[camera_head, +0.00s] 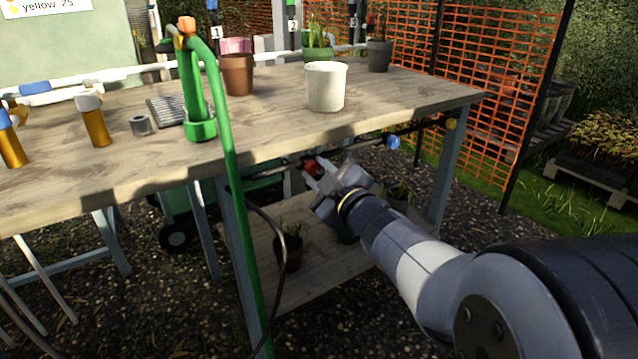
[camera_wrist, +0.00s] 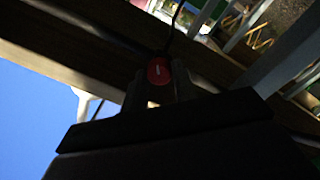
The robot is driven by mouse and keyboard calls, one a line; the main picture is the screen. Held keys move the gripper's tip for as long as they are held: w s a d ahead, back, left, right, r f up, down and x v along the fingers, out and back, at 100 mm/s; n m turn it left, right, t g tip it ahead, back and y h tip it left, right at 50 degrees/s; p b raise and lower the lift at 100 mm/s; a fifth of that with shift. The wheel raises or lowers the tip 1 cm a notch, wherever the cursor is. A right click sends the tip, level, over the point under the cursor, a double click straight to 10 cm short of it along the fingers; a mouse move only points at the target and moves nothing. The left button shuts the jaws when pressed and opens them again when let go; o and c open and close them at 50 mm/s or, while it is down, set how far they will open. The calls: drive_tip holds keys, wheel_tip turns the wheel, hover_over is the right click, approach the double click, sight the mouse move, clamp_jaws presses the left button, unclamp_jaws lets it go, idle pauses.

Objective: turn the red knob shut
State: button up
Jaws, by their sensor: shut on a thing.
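The red knob (camera_head: 311,166) sits on the dark pipe under the front edge of the wooden table. In the wrist view the red knob (camera_wrist: 158,72) shows between the tips of my gripper, with a small pale mark on its face. My gripper (camera_head: 318,175) reaches in under the tabletop and is shut on the knob; its fingers partly hide it in the head view. The fingers are dark in the wrist view, so their exact contact is hard to see.
A blue knob (camera_head: 393,142) and a yellow knob (camera_head: 451,124) are farther right along the same pipe. The tabletop (camera_head: 400,100) is just above my gripper. A green standpipe (camera_head: 236,200) rises at the left. A white pot (camera_head: 326,86) stands on the table.

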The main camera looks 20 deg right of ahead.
drive_tip(key=n+b, duration=0.2)
drive_tip(key=n, duration=0.1)
drive_tip(key=shift+f+n, duration=0.15)
drive_tip(key=shift+n, duration=0.25)
drive_tip(key=n+b, duration=0.1)
drive_tip(key=n, duration=0.2)
drive_tip(key=shift+y, duration=0.3)
drive_tip(key=n, duration=0.3)
drive_tip(key=shift+n, duration=0.4)
drive_tip(key=n, duration=0.4)
drive_tip(key=shift+d+n+y, duration=0.1)
drive_tip(key=shift+n+y, duration=0.2)
drive_tip(key=shift+n, duration=0.1)
drive_tip(key=n, duration=0.3)
drive_tip(key=shift+n+g, duration=0.3)
drive_tip(key=shift+n, duration=0.1)
drive_tip(key=n, duration=0.3)
drive_tip(key=shift+n+y, duration=0.3)
drive_tip(key=shift+n, duration=0.1)
drive_tip(key=n, duration=0.7)
